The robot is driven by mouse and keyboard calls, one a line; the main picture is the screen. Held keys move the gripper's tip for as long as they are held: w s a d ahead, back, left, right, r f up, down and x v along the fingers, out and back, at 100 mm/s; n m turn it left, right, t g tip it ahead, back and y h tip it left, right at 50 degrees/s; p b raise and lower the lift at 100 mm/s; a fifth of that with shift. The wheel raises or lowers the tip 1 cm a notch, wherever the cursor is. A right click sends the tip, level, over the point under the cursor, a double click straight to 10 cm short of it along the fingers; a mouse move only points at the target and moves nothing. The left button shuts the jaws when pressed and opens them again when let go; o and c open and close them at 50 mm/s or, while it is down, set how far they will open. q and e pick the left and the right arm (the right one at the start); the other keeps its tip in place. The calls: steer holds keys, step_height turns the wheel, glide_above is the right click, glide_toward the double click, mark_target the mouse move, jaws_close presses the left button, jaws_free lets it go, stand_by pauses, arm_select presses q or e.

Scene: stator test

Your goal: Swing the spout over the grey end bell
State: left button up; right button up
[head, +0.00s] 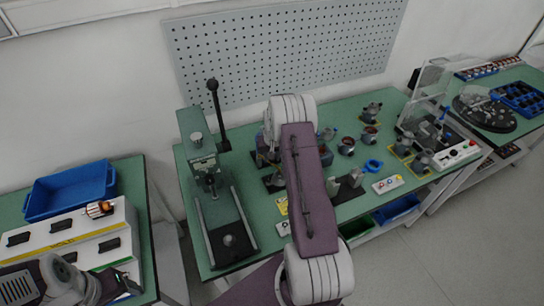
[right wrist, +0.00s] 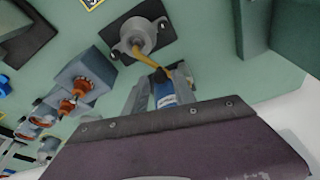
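The grey end bell (right wrist: 138,38) sits on a dark square plate near the top of the right wrist view. A yellow spout (right wrist: 146,58) reaches from a blue body with a white mark (right wrist: 165,92) up to the near rim of the end bell. My right gripper (right wrist: 162,82) has its grey fingers on both sides of the blue body and looks shut on it, partly hidden behind my purple arm link. In the head view that link hides the spout and right gripper. My left gripper (head: 128,284) is low at the left, its opening unclear.
The green bench (head: 262,215) holds a press (head: 212,190) on the left and several motor parts. A blue ring (head: 373,166) and a clear-guarded station (head: 430,100) stand to the right. A blue bin (head: 70,188) is on the left bench.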

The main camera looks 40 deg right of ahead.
steer(key=p+v, duration=0.4)
steer(key=v, duration=0.2)
steer(key=shift+a, duration=0.1)
stand_by(0.4)
